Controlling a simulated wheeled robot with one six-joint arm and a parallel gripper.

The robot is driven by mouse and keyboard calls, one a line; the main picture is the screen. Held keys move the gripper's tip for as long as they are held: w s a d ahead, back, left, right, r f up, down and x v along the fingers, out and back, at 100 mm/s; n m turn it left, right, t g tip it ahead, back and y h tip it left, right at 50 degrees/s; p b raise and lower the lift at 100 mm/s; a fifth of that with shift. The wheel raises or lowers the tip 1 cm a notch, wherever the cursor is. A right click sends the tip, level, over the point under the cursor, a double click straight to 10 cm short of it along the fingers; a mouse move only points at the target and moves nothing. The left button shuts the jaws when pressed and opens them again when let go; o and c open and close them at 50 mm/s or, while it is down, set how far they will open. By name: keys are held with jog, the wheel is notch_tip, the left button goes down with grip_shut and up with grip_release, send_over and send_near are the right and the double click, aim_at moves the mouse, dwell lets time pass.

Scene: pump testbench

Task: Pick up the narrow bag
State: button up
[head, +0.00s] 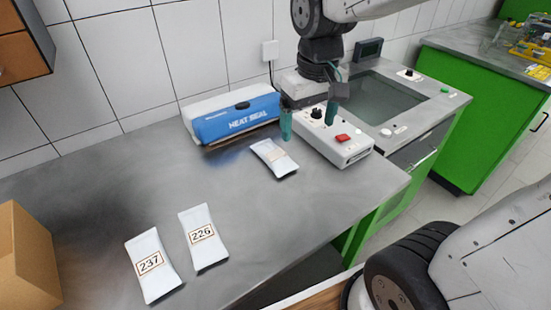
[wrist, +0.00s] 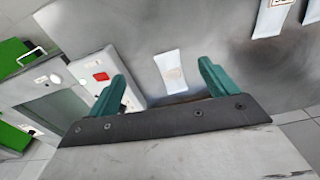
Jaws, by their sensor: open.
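Three white bags lie flat on the grey bench. One bag (head: 275,158) lies in front of the heat sealer, and its label is too small to read. It also shows in the wrist view (wrist: 171,70), between and beyond the fingers. Bag 226 (head: 203,237) and bag 237 (head: 153,264) lie nearer, at lower left. I cannot tell for certain which one is the narrow bag. My gripper (head: 308,118) has green fingers spread apart, above the control box and beside the sealer. It is open and empty, apart from all bags. It also shows in the wrist view (wrist: 162,71).
The blue and white heat sealer (head: 233,116) stands against the tiled wall. A white control box (head: 335,140) with a red button is under and beside my gripper. A cardboard box (head: 22,255) stands at far left. The bench middle (head: 110,195) is clear.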

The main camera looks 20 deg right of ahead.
jog(key=n, duration=0.1)
send_over(277, 156)
jog(key=shift+g, duration=0.3)
jog(key=f, duration=0.9)
jog(key=shift+d+f, duration=0.1)
jog(key=shift+d, duration=0.1)
jog(key=shift+w+f, duration=0.15)
jog(key=shift+f, duration=0.2)
jog(key=f, duration=0.7)
jog(key=shift+a+f, duration=0.15)
jog(key=shift+a, duration=0.1)
jog(key=c, duration=1.3)
